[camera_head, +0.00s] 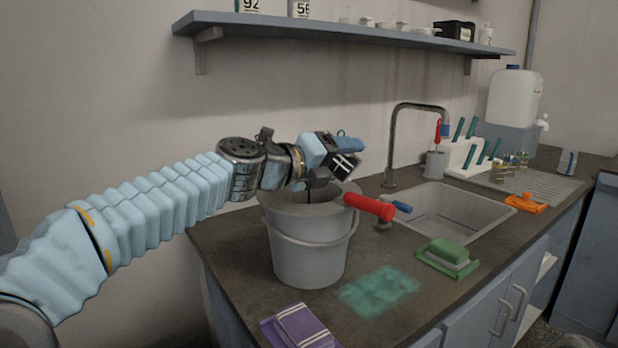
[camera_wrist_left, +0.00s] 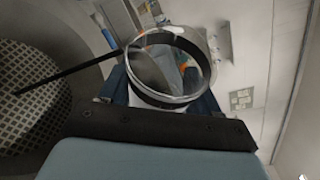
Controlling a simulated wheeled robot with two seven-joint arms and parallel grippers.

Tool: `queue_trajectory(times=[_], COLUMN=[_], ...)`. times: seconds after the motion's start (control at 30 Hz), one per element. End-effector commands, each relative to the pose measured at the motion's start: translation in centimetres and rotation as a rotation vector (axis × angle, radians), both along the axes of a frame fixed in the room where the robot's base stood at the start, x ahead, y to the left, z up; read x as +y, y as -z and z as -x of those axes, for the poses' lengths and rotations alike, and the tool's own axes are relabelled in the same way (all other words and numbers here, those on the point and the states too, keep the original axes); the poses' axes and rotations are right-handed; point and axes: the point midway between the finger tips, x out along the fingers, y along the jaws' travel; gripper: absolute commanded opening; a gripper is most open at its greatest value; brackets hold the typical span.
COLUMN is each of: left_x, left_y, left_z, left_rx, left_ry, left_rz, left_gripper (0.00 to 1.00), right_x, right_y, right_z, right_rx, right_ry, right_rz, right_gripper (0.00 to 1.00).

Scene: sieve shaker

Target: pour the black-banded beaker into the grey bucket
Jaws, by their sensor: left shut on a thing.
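The grey bucket (camera_head: 308,245) stands upright on the dark counter, left of the sink. My left gripper (camera_head: 335,170) is above its rim, at the right rear. In the left wrist view, the gripper (camera_wrist_left: 160,100) is shut on the clear black-banded beaker (camera_wrist_left: 168,98), whose round mouth faces the camera. I cannot make out the beaker in the head view, and its contents are not clear. A grey curved wall, probably the bucket (camera_wrist_left: 85,30), is left of the beaker, with a checkered round surface beside it. My right gripper is not in view.
A red-handled item (camera_head: 370,207) lies just right of the bucket, near the sink (camera_head: 445,212). A shelf (camera_head: 340,30) runs above.

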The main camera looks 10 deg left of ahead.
Motion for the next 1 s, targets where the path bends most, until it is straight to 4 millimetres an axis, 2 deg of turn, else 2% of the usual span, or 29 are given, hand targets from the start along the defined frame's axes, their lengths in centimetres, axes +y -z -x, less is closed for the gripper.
queue_trajectory(times=[1.0], left_x=[0.02], left_y=[-0.33], left_z=[0.00], left_rx=[0.015], left_ry=[0.000], left_rz=[0.047], left_gripper=[0.26], right_x=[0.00], right_y=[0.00], right_z=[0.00], right_rx=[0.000], right_ry=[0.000], right_rz=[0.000], right_gripper=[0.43])
